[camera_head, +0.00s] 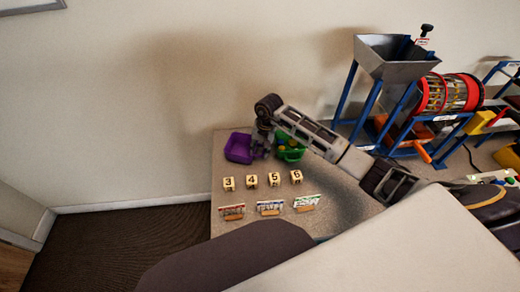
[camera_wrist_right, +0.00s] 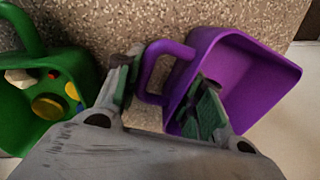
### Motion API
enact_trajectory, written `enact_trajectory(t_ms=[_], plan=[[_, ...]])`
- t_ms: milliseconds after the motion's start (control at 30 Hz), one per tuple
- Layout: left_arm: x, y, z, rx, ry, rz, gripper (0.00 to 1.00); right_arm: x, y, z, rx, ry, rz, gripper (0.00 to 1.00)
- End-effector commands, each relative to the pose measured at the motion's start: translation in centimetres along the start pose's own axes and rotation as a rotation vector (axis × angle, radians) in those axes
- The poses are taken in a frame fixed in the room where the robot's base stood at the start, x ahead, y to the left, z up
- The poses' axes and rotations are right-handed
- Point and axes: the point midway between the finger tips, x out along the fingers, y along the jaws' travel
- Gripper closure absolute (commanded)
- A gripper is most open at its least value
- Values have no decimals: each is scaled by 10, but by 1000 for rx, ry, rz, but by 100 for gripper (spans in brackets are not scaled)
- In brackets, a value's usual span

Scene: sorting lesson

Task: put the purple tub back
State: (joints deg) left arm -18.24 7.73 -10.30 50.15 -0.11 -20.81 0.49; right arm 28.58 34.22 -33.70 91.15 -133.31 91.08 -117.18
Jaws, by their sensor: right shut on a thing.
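The purple tub (camera_head: 236,148) is at the table's back left corner, empty in the part I can see. In the right wrist view the purple tub (camera_wrist_right: 255,80) is on the right, with its loop handle toward the middle. My right gripper (camera_head: 262,143) is at the tub's right side. In the wrist view, the fingers of my right gripper (camera_wrist_right: 167,78) straddle the handle side, one finger over the tub's inside. I cannot tell whether the tub touches the table. My left gripper is not in view.
A green tub (camera_head: 291,154) with small coloured pieces stands just right of the purple one. Several number blocks (camera_head: 252,181) and three cards in holders (camera_head: 268,208) are in front. A hopper machine (camera_head: 395,60) stands right. The table (camera_head: 222,208) ends at the left.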

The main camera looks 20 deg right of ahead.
Motion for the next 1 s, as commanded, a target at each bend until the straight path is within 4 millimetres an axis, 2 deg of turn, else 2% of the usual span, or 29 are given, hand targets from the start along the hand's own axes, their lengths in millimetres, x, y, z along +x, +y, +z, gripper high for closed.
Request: enact_trajectory(t_ms=[467, 500, 633, 1000], plan=[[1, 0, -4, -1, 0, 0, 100, 2, 0, 0, 0, 0, -1, 85], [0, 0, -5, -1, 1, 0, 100, 2, 0, 0, 0, 0, -1, 56], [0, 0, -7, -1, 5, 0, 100, 2, 0, 0, 0, 0, -1, 40], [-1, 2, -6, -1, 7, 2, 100, 1, 0, 0, 0, 0, -1, 40]])
